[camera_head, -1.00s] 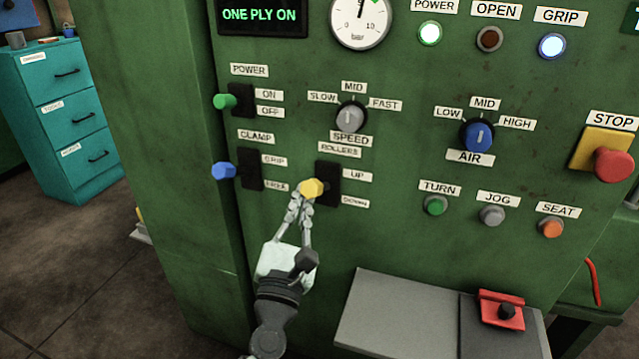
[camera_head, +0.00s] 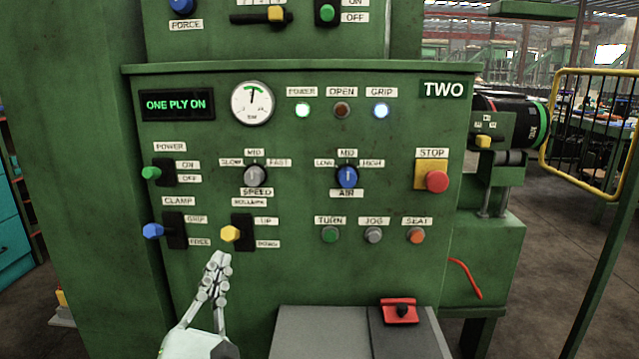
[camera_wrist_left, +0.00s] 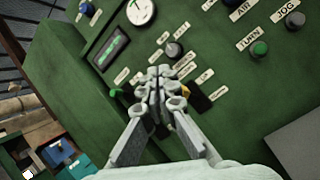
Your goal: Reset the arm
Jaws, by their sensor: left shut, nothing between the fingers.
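My left gripper (camera_head: 219,262) is shut and empty in the head view. Its fingertips are just below the yellow rollers lever (camera_head: 231,233) on the green control panel (camera_head: 290,275), apart from it as far as I can tell. In the left wrist view, my shut left gripper (camera_wrist_left: 160,78) covers part of the panel and most of the yellow lever. The blue clamp lever (camera_head: 153,230) is to the left of the gripper, beside the GRIP label. My right gripper is not in view.
A grey shelf (camera_head: 320,335) with a red switch block (camera_head: 400,311) juts out at the lower right. A red stop button (camera_head: 437,181) sits on the panel's right. A green power lever (camera_head: 152,172) sticks out at the left. A yellow rail fence (camera_head: 595,75) stands far right.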

